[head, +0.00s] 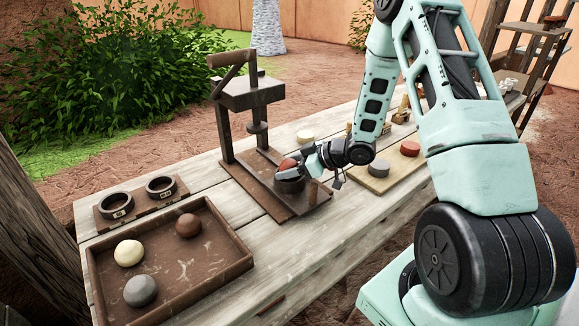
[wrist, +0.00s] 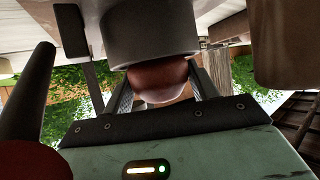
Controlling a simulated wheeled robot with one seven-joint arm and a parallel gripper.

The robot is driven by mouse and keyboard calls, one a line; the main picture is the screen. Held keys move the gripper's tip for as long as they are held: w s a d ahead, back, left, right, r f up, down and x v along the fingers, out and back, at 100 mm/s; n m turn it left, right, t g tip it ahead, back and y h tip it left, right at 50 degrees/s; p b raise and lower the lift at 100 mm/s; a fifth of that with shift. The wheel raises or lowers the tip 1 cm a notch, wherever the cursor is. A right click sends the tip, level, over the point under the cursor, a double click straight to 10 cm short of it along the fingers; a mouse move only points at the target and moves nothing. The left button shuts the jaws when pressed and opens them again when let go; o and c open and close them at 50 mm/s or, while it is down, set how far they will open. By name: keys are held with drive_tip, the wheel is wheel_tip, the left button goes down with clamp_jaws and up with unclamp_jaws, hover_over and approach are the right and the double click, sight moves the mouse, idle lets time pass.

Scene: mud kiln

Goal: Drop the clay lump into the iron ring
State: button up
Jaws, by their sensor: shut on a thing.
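A red-brown clay lump (head: 288,164) is between the fingers of my gripper (head: 298,163), which is shut on it. The lump also shows in the wrist view (wrist: 158,82), between the two fingers. The dark iron ring (head: 289,185) stands on the base plate of the press. The lump is at the ring's top, and the fingers hide part of it. In the wrist view the ring (wrist: 150,35) appears as a grey cylinder against the lump. I cannot tell how far the lump sits inside the ring.
The press (head: 250,95) rises behind the ring. A brown tray (head: 205,265) at left holds several clay balls. A holder (head: 140,207) with two dark rings is behind the tray.

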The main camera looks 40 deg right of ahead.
drive_tip(key=o, duration=1.2)
drive_tip(key=v, duration=1.7)
drive_tip(key=shift+s+d+r, duration=0.1)
drive_tip(key=shift+s+r, duration=0.05)
